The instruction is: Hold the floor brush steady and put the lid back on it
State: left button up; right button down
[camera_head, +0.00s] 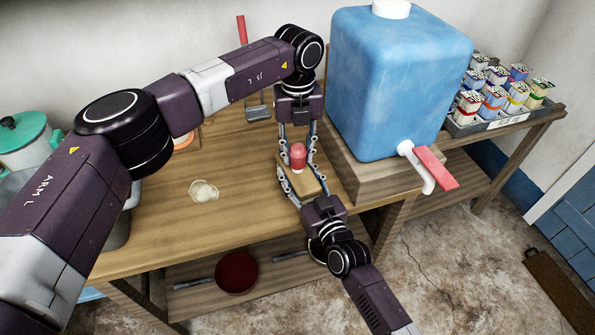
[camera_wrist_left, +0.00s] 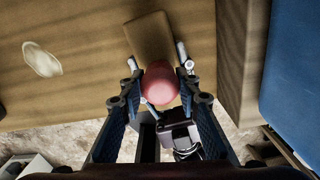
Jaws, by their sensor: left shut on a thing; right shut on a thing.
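A small red, rounded piece (camera_head: 298,153), perhaps the lid, has a pale lower end. It stands over a tan wooden block (camera_head: 311,185), perhaps the floor brush; no bristles show. My left gripper (camera_head: 298,158) points down from above and is shut on the red piece. In the left wrist view, the red piece (camera_wrist_left: 160,82) sits between the left fingers and covers part of the block (camera_wrist_left: 150,35). My right gripper (camera_head: 297,181) comes from the front and is shut on the block, a finger at each side. I cannot tell whether red piece and block touch.
A big blue water tank (camera_head: 395,85) with a red-handled tap (camera_head: 435,167) stands close on the right. A pale, flat round thing (camera_head: 204,191) lies left on the wooden table (camera_head: 165,235). A red-handled grey tool (camera_head: 258,108) is behind. A dark red bowl (camera_head: 236,272) sits below.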

pick_arm(q)
jog(key=m, duration=1.1)
jog(key=shift+m, duration=0.4)
jog(key=m, duration=0.4)
jog(key=shift+m, duration=0.4)
jog(key=m, duration=1.6)
jog(key=shift+m, duration=0.4)
jog(key=o, duration=1.4)
